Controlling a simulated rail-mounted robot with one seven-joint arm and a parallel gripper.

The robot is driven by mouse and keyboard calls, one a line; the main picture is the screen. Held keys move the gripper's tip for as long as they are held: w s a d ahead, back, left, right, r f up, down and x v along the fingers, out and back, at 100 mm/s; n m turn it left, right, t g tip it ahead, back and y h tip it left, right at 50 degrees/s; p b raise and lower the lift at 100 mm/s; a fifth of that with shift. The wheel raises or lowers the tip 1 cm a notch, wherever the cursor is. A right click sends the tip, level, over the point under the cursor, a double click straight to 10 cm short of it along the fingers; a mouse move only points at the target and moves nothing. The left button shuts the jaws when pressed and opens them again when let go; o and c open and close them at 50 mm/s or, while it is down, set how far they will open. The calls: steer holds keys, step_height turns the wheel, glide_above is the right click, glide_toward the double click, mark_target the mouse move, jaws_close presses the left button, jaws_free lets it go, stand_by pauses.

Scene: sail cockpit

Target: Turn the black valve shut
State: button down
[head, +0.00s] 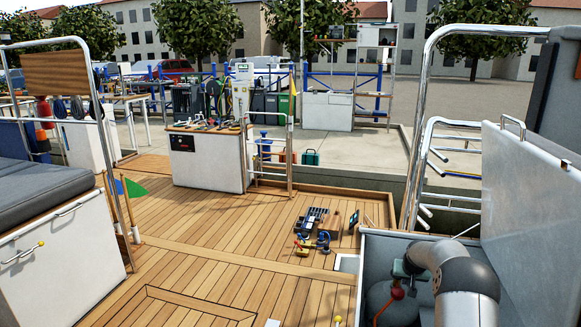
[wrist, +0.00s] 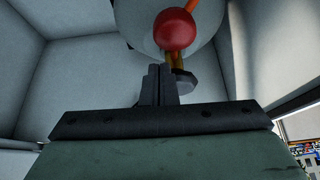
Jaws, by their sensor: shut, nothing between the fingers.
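In the wrist view my gripper (wrist: 160,72) is shut and empty, its two dark fingers together. Just beyond the fingertips, a little to the right, is a dark knob (wrist: 186,80) on a brass stem, which looks like the black valve. The fingers partly overlap it in the picture, and I cannot tell whether they touch it. A red ball (wrist: 175,29) with an orange hose sits above it, in front of a rounded grey cylinder (wrist: 140,25). In the head view the grey cylinder (head: 385,303) stands in the open locker, with red fittings (head: 398,292). The valve cannot be made out there.
The locker's pale walls (wrist: 85,65) close in around my gripper in the wrist view. Its raised lid (head: 530,190) stands at the right in the head view. Metal rails (head: 432,165) rise behind the locker. Tools (head: 316,228) lie on the wooden deck (head: 215,240).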

steer(key=shift+w, duration=0.35)
stand_by(0.4)
steer(key=shift+a, duration=0.4)
steer(key=shift+a+b, duration=0.35)
steer(key=shift+a, duration=0.1)
steer(key=shift+a, duration=0.15)
steer(key=shift+w+a, duration=0.25)
steer(key=shift+a, duration=0.15)
steer(key=shift+w+a+b, duration=0.2)
steer(key=shift+a+b, duration=0.05)
steer(key=shift+b, duration=0.05)
steer(key=shift+s, duration=0.1)
